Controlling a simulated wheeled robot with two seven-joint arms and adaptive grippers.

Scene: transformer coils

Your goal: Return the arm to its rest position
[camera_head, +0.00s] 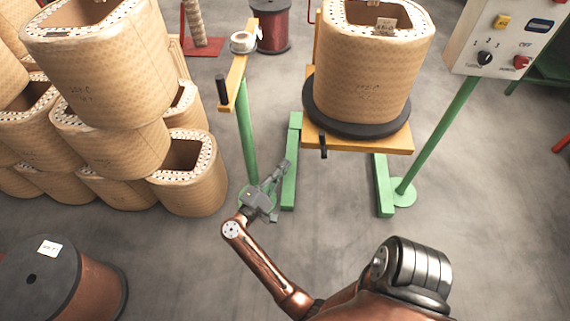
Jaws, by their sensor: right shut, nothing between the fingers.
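My right arm reaches in from the bottom of the head view, copper-coloured with a grey wrist. My right gripper (277,174) is shut and empty, in front of the foot of a green stand (247,140). It is clear of the large tan coil (366,70), which stands upright on a black disc (330,118) on an orange platform (395,143). My left gripper is not in view.
Tan coils (100,75) are stacked at the left. A copper wire spool (95,290) stands at the lower left. A control box (510,40) on a green post (440,130) is at the right. The grey floor (490,220) at the lower right is free.

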